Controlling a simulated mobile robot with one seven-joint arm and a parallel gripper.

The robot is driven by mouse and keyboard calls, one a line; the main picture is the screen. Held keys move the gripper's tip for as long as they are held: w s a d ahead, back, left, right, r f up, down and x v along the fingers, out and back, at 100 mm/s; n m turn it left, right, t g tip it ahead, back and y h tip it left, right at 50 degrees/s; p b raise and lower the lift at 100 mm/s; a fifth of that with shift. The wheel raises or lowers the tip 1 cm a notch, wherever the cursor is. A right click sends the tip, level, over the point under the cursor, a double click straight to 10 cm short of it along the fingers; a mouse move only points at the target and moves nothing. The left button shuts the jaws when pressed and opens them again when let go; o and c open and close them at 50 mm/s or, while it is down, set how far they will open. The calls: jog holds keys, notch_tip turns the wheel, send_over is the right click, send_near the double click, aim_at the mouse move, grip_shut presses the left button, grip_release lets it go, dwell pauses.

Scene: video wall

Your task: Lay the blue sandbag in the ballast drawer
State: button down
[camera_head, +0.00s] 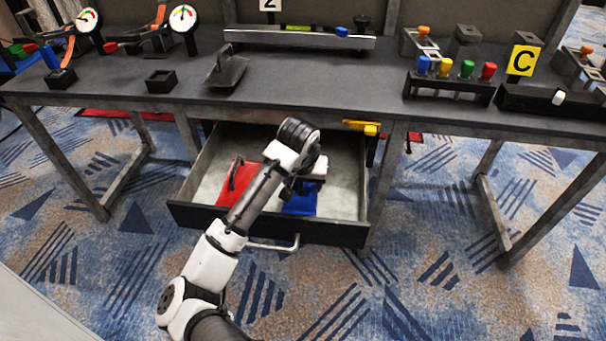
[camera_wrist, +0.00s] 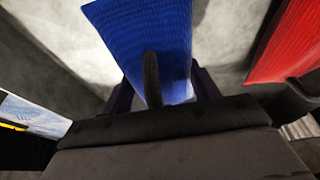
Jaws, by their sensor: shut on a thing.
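The open ballast drawer (camera_head: 345,233) sticks out below the dark bench, its pale floor showing. My gripper (camera_head: 300,184) is inside the drawer's outline, over its middle, and shut on the blue sandbag (camera_head: 302,203). In the wrist view the blue sandbag (camera_wrist: 145,40) lies between my fingers (camera_wrist: 155,95), with its dark handle (camera_wrist: 152,78) standing up between them. My wrist hides part of the bag in the head view. I cannot tell whether the bag rests on the drawer floor.
A red sandbag (camera_head: 232,190) with a dark handle lies in the drawer's left part; it also shows in the wrist view (camera_wrist: 290,42). The drawer's right part is bare. A yellow-handled item (camera_head: 362,126) is at the bench edge above. The bench top (camera_head: 300,85) overhangs the drawer's back.

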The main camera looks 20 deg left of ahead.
jog(key=shift+f, duration=0.15)
jog(key=shift+f, duration=0.2)
jog(key=shift+c, duration=2)
grip_release()
jog(key=p+v, duration=0.2)
jog(key=v, duration=1)
jog(key=shift+s+r+p, duration=0.1)
jog(key=shift+r+p, duration=0.05)
jog(key=shift+p, duration=0.2)
